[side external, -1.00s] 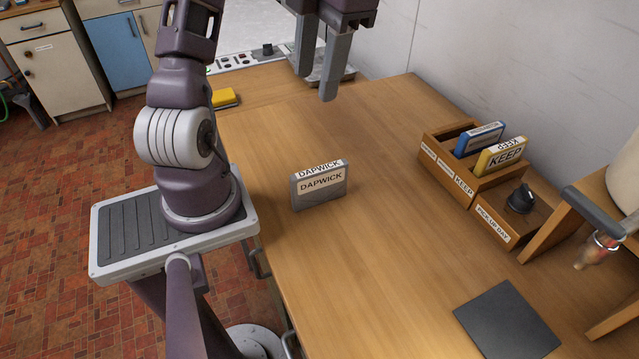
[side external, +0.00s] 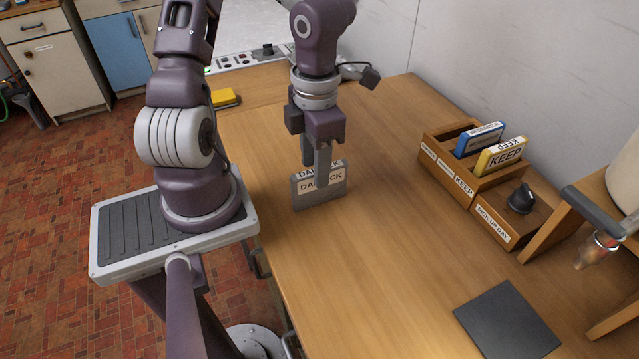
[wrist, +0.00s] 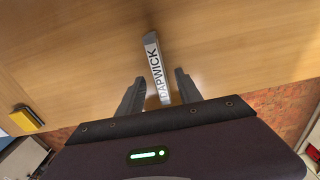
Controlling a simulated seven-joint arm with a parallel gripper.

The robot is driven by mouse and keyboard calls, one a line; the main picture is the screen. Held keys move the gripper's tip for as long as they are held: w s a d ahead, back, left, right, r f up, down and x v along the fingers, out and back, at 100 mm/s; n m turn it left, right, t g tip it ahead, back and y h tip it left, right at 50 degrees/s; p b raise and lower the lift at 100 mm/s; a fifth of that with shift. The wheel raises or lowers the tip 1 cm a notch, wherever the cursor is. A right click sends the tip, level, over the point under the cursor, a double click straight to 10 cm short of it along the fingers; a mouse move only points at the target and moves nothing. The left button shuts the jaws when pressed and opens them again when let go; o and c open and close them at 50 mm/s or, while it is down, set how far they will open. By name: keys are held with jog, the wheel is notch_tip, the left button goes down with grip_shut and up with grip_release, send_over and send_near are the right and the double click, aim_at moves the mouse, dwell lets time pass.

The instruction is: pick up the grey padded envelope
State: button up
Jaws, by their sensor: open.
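The grey padded envelope (side external: 335,193), marked DAPWICK, stands upright on its edge on the wooden table. In the wrist view the envelope (wrist: 156,62) shows its narrow labelled top edge. My gripper (side external: 315,172) points down over it, with one finger in front of its labelled face and the other behind. In the wrist view the open fingers of my gripper (wrist: 159,78) lie on either side of the envelope, with gaps visible. The front finger hides part of the label.
A wooden organiser (side external: 447,181) at the right holds a blue item (side external: 478,140) and a yellow KEEP item (side external: 500,157). A black knob-like object (side external: 521,198) sits in its front section. A dark mat (side external: 507,320) lies at the front right. The table around the envelope is clear.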

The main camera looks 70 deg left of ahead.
aim_at(304, 194)
jog(key=shift+w+a+f, duration=0.15)
jog(key=shift+f, duration=0.15)
jog(key=f, duration=0.5)
jog(key=shift+w+f, duration=0.1)
jog(key=shift+w, duration=0.2)
grip_shut()
